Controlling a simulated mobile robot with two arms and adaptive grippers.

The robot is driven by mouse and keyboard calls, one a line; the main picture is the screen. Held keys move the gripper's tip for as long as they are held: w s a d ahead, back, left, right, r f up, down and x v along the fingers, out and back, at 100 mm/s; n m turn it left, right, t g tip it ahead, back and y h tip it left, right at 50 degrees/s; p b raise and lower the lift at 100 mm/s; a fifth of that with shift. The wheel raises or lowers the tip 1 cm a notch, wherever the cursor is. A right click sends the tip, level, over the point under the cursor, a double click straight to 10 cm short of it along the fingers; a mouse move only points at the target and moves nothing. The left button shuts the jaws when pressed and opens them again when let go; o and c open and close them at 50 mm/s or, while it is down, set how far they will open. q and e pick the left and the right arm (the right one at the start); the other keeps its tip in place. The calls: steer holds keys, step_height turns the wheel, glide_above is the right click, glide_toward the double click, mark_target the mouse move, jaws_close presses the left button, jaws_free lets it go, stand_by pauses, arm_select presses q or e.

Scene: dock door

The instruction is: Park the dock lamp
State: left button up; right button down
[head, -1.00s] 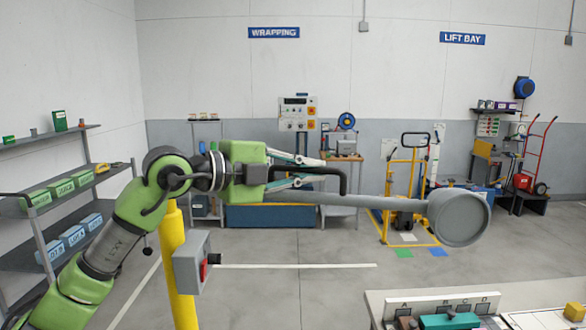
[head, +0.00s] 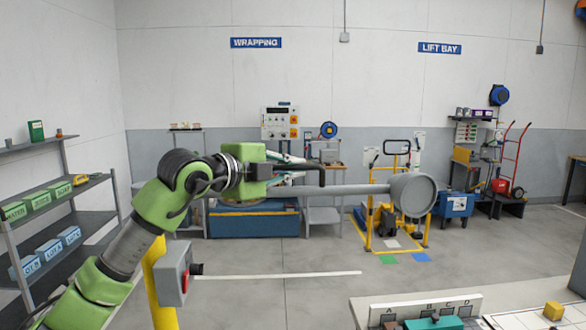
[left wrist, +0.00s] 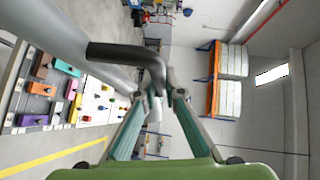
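The dock lamp has a round grey head (head: 413,195) at the end of a long grey arm (head: 352,190), held level across the middle of the head view. A bent black handle (head: 310,165) rises from the lamp arm. My left gripper (head: 312,168) is at this handle. In the left wrist view its teal fingers converge on the black handle (left wrist: 125,52), and the gripper (left wrist: 157,98) looks shut on it. The lamp arm's left end is hidden behind my gripper and arm. My right gripper is not in view.
A yellow post (head: 160,300) with a grey box (head: 175,272) and red button stands close beside my left arm. Shelves (head: 50,205) stand at left. A bench with a lettered board (head: 425,308) is at lower right. Open floor lies between, before a yellow pallet stacker (head: 390,220).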

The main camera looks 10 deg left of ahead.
arm_select(q)
steer(key=o, duration=0.3)
steer(key=shift+w+a+r, duration=0.1)
steer(key=shift+w, duration=0.05)
steer(key=shift+o, duration=0.2)
steer(key=shift+w, duration=0.25)
steer(key=shift+s, duration=0.15)
steer(key=v, duration=1.1)
steer(key=shift+s+a, duration=0.25)
steer(key=shift+a, duration=0.05)
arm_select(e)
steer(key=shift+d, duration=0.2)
